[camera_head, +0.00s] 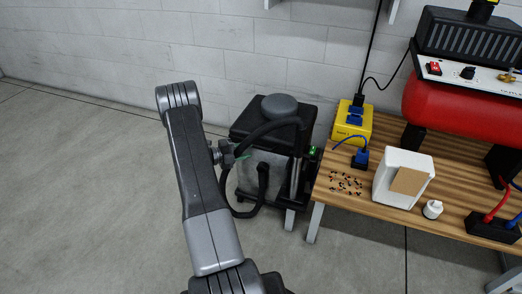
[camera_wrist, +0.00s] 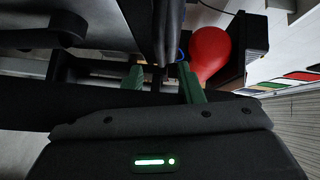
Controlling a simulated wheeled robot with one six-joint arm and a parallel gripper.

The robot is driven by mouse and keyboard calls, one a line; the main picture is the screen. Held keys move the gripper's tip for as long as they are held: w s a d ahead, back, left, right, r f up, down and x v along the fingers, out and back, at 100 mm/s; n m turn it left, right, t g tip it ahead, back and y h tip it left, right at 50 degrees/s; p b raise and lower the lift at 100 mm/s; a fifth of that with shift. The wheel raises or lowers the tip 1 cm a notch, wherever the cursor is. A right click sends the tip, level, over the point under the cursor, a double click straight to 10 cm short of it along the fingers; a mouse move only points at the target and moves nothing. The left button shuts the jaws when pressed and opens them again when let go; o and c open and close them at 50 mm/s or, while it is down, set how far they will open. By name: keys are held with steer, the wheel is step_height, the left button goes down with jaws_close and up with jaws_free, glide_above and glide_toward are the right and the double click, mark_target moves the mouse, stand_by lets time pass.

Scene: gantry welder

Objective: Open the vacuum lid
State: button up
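The vacuum stands on the floor left of the wooden table. A black hose (camera_head: 262,133) loops over the lid and down the front. My gripper (camera_head: 238,155) is at the vacuum's left front side, mostly hidden by my arm; a green fingertip shows there. In the wrist view, the two green fingers of my gripper (camera_wrist: 162,84) are apart. A dark upright part stands beyond the gap; I cannot tell whether it is between them.
The red tank also shows in the wrist view (camera_wrist: 209,52). Floor at the left is clear; a block wall stands behind.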

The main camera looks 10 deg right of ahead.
mark_target(261, 147)
steer(key=b+x, duration=0.1)
steer(key=x, duration=0.6)
jaws_close()
